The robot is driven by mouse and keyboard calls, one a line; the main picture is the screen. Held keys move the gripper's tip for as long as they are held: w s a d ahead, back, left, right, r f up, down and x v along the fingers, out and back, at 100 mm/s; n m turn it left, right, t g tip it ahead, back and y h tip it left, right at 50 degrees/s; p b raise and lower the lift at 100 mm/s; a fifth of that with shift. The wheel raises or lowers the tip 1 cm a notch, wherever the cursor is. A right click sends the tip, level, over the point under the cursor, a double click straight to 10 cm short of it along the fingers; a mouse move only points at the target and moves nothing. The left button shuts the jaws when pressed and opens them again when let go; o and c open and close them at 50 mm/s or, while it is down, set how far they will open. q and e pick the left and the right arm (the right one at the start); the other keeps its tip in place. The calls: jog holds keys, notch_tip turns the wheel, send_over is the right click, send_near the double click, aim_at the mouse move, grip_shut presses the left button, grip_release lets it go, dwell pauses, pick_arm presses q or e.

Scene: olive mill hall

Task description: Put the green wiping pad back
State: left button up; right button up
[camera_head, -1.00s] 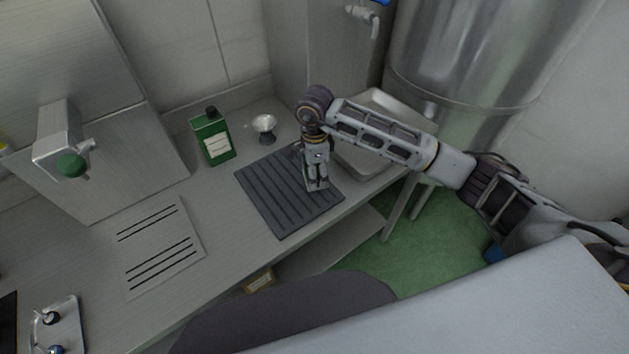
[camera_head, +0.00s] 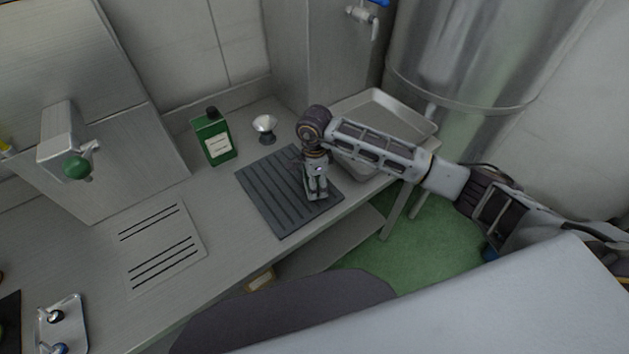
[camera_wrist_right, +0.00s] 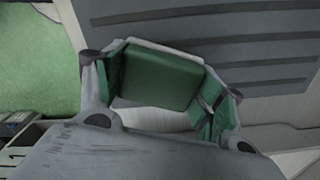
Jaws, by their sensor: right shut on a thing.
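The green wiping pad (camera_wrist_right: 160,78), a small green block with a pale edge, shows between the fingers of my right gripper in the right wrist view. My right gripper (camera_head: 316,194) is shut on it, pointing down over the right part of the dark ribbed mat (camera_head: 262,190) on the counter. In the head view the fingers hide most of the pad. I cannot tell whether the pad touches the mat. The mat's ribs also show in the wrist view (camera_wrist_right: 215,35). My left gripper is not in view.
A slotted plate (camera_head: 150,245) lies left. The counter's front edge is close to the mat.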

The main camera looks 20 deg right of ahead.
jog(key=shift+f, duration=0.2)
jog(key=o, duration=0.9)
jog(key=shift+r, duration=0.2)
jog(key=shift+r+b, duration=1.25)
jog(key=shift+r, duration=4.75)
